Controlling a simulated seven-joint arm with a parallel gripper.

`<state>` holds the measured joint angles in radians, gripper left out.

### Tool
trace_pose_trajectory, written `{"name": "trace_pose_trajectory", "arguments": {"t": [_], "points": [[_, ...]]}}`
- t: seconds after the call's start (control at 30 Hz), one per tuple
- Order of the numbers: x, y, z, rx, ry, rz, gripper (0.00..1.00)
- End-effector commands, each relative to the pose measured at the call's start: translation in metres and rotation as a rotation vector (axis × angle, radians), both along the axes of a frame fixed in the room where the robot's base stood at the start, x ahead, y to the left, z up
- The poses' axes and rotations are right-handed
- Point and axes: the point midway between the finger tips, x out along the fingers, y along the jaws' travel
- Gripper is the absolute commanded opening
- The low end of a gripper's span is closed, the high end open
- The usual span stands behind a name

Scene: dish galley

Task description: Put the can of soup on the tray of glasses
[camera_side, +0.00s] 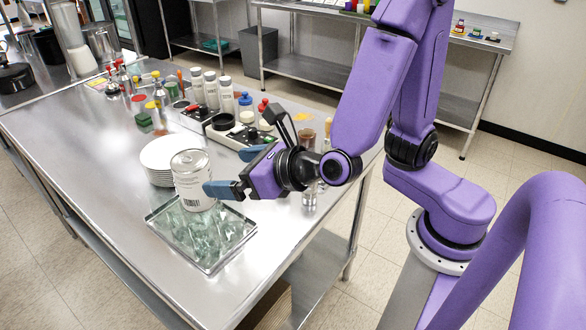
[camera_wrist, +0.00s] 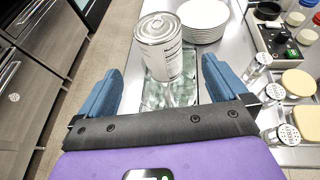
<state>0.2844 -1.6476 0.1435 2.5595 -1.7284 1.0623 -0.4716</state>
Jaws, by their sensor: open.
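A silver-topped soup can (camera_side: 193,184) with a white label and barcode is upright in the side view, over the back end of the tray of glasses (camera_side: 207,271). Whether its base rests on the tray or glasses is not clear. The tray holds greenish clear glasses. My gripper (camera_side: 228,172) is open to the right of the can, fingers apart. In the wrist view the can (camera_wrist: 160,50) appears beyond and between my spread blue fingers, with no visible grip on it. Part of the tray (camera_wrist: 152,100) shows below the can.
A stack of white plates (camera_side: 158,160) stands close behind the can. White-capped shakers (camera_side: 211,90), bottles and a black-and-white appliance (camera_side: 236,133) stand farther back. Small glass shakers (camera_wrist: 258,66) are right of my gripper. The steel table's left front is clear (camera_side: 90,190).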

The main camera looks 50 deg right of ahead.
Motion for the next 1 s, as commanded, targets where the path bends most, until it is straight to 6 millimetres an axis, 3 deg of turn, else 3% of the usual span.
{"name": "trace_pose_trajectory", "arguments": {"t": [0.17, 0.33, 0.5, 0.6, 0.8, 1.0], "points": [[0.001, -0.015, 0.000, 0.045, 0.031, -0.078, 1.00], [-0.007, -0.067, -0.006, 0.221, 0.153, -0.370, 1.00], [-0.037, -0.119, -0.018, 0.459, 0.311, -0.742, 1.00], [-0.061, -0.140, -0.025, 0.603, 0.406, -0.959, 1.00], [-0.119, -0.156, -0.034, 0.884, 0.603, -1.383, 1.00], [-0.167, -0.149, -0.031, 1.092, 0.773, -1.722, 1.00]]}}
